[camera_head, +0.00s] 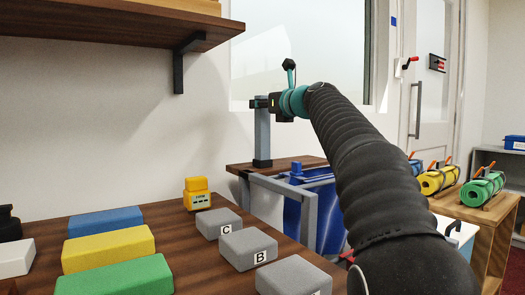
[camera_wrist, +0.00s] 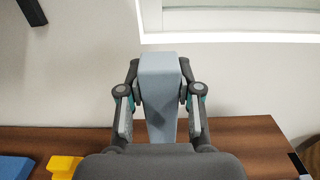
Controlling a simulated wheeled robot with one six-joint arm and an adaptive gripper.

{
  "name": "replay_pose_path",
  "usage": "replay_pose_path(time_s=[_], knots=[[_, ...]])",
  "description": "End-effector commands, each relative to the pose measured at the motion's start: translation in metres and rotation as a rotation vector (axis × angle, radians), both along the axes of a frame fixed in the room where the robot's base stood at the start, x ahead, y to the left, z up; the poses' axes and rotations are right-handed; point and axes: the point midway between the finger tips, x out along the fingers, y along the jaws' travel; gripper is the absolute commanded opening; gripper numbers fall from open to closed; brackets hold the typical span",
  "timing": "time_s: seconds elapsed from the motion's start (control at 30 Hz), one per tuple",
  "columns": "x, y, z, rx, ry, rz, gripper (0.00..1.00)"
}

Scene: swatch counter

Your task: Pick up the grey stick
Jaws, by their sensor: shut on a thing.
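My gripper (camera_wrist: 160,97) is shut on the grey stick (camera_wrist: 159,75), with one finger on each side of it in the wrist view. In the head view the stick (camera_head: 262,140) is a tall, upright grey bar hanging below the gripper (camera_head: 262,103). Its lower end appears close to the brown wooden surface near the wall; I cannot tell whether it touches. My dark arm reaches in from the lower right.
Blue (camera_head: 105,221), yellow (camera_head: 108,248) and green (camera_head: 115,277) blocks lie on the counter (camera_head: 190,250). Grey blocks marked C (camera_head: 218,223) and B (camera_head: 248,249) lie to their right. A yellow device (camera_head: 197,194) stands behind. A shelf (camera_head: 110,22) overhangs at upper left.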

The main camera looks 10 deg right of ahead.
Motion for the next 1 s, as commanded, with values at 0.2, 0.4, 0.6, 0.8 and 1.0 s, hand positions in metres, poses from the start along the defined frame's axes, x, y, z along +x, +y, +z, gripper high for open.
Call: replay_pose_path(time_s=[0.2,0.4,0.6,0.8,1.0], knots=[[0.0,0.0,0.0,0.0,-0.001,0.0,0.0],[0.0,0.0,0.008,0.0,-0.001,0.0,0.0],[0.0,0.0,0.037,0.0,-0.002,-0.001,0.0],[-0.01,-0.035,0.065,0.001,-0.002,-0.006,0.0],[-0.023,-0.074,0.089,0.0,-0.001,-0.005,0.0]])
